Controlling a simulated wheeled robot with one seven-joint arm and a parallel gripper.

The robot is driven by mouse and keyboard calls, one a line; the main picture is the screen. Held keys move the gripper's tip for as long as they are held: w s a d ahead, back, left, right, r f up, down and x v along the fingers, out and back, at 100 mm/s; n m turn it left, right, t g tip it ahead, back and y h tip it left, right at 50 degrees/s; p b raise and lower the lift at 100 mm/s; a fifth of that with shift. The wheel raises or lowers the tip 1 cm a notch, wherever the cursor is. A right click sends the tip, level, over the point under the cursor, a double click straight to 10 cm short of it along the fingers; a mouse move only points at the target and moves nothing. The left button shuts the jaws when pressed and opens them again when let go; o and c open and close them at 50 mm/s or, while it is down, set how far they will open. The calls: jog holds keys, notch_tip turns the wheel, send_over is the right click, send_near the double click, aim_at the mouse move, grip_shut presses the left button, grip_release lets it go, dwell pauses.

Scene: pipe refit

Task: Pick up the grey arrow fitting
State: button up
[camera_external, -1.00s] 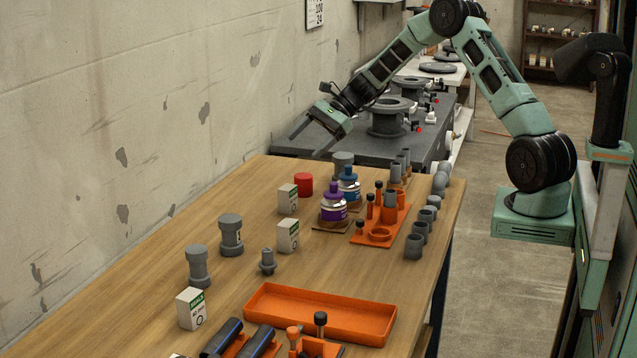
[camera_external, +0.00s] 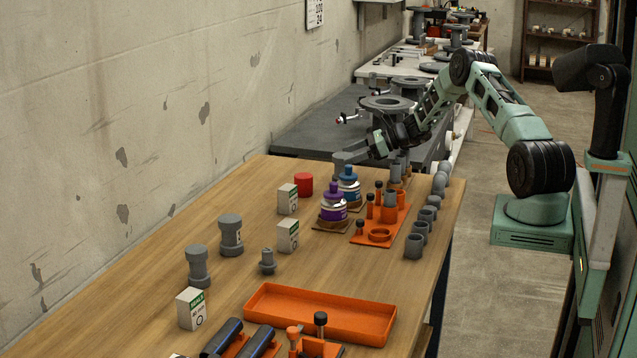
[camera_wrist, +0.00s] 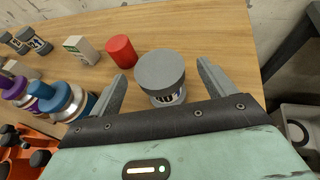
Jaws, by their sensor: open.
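A grey round fitting (camera_wrist: 161,76) with a wide flat cap and a dark-and-white mark on its side stands upright on the wooden table in the wrist view. The mark is too small to read as an arrow. My gripper (camera_wrist: 162,72) is open, with one finger on each side of this fitting and visible gaps to both. Nothing is held. Two similar grey fittings (camera_external: 230,235) (camera_external: 197,266) stand at the left side of the table.
A red cylinder (camera_wrist: 121,51) stands close by the left finger. Blue (camera_external: 348,183) and purple (camera_external: 333,205) bottles and an orange rack (camera_external: 370,238) stand nearby. White boxes (camera_external: 288,198) and an orange tray (camera_external: 320,312) are further off.

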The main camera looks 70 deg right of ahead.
aim_at(337, 161)
jog(key=x, duration=0.5)
jog(key=shift+f+p, duration=0.25)
jog(key=shift+p, duration=0.05)
jog(key=shift+a, duration=0.1)
jog(key=c, duration=1.1)
jog(key=shift+c, duration=0.2)
